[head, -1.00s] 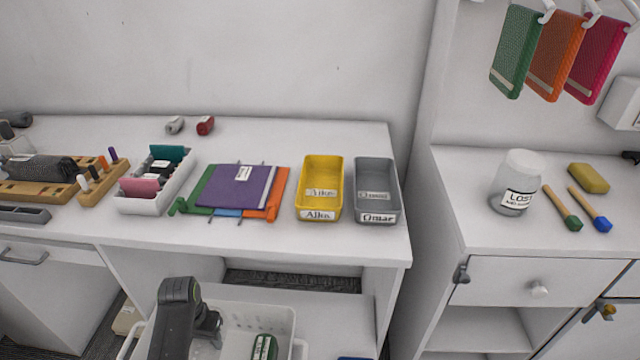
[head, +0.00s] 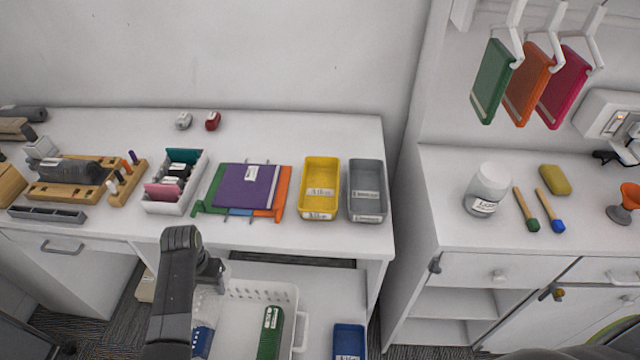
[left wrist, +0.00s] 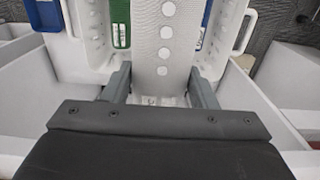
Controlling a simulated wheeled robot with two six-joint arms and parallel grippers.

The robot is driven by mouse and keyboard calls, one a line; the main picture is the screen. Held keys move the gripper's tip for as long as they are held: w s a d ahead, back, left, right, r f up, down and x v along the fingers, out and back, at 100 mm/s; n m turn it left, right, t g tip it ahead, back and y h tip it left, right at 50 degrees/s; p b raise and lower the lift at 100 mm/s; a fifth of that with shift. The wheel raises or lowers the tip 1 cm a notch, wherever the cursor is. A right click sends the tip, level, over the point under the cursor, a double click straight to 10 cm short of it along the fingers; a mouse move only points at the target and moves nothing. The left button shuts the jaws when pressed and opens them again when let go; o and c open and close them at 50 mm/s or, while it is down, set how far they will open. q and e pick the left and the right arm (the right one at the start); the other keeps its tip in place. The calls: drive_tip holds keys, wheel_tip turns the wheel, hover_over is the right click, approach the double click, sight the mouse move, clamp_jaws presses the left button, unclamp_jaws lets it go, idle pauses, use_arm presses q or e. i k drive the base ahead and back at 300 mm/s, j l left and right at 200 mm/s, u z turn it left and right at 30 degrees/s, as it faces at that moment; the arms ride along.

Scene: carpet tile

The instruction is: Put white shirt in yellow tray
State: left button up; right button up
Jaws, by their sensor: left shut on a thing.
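The yellow tray (head: 320,174) stands on the table, to the right of and beyond the gripper. It looks empty and has name labels. My right gripper is not in view.
A grey tray (head: 367,178) stands beside the yellow one. A purple folder (head: 247,188) lies on stacked folders to its left. The white basket (head: 290,292) below holds a green item (head: 270,335); a blue bin (head: 349,340) is right of it. The table front edge lies between gripper and tray.

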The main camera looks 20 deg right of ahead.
sight(320, 191)
drive_tip(key=k+l+z, duration=0.1)
drive_tip(key=l, duration=0.2)
drive_tip(key=k+l+z, duration=0.1)
drive_tip(key=l, duration=0.25)
drive_tip(key=k+l+z, duration=0.1)
drive_tip(key=l, duration=0.25)
drive_tip(key=k+l, duration=0.2)
drive_tip(key=l, duration=0.15)
drive_tip(key=j+z, duration=0.05)
